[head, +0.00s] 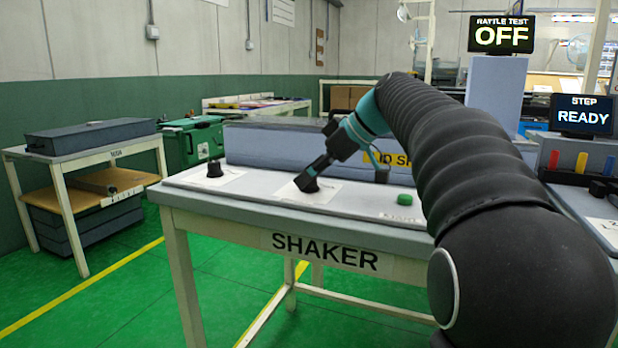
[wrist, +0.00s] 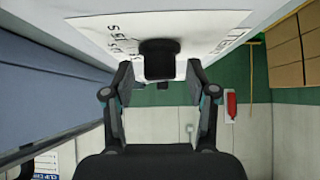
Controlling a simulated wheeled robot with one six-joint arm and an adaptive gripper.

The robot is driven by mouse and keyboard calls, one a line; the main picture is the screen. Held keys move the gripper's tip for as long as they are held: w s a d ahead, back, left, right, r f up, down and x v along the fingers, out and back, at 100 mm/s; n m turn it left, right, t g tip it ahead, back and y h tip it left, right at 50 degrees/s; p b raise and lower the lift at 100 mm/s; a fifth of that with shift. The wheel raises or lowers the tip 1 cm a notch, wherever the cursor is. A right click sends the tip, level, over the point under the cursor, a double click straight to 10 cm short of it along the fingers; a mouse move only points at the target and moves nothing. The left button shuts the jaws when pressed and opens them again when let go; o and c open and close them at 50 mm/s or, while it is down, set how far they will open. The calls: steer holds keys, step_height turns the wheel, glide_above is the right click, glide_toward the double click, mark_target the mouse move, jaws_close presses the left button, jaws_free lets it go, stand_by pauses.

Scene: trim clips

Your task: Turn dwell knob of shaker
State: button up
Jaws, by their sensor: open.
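The shaker (head: 325,250) is a grey table unit with a light top panel. A black knob (head: 214,168) stands on a white label at its left. My gripper (head: 315,172) points down at a second black knob (head: 306,184) on another white label, near the panel's middle. In the wrist view this knob (wrist: 158,58) shows between the spread fingertips of my open gripper (wrist: 158,78). Gaps show on both sides, and I cannot tell how far down the fingers reach. The label's print is too small to read, so I cannot tell which knob is dwell.
A green button (head: 404,199) sits right of the knobs. A long blue-grey block (head: 270,146) runs behind the panel. A display (head: 501,35) reads RATTLE TEST OFF; another (head: 583,115) reads STEP READY. A side table (head: 80,150) stands at left, with clear floor between.

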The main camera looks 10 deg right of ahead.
steer(key=shift+w+a+f, duration=0.15)
steer(key=shift+a+f, duration=0.05)
steer(key=shift+f, duration=0.05)
steer(key=shift+c, duration=0.2)
jaws_close()
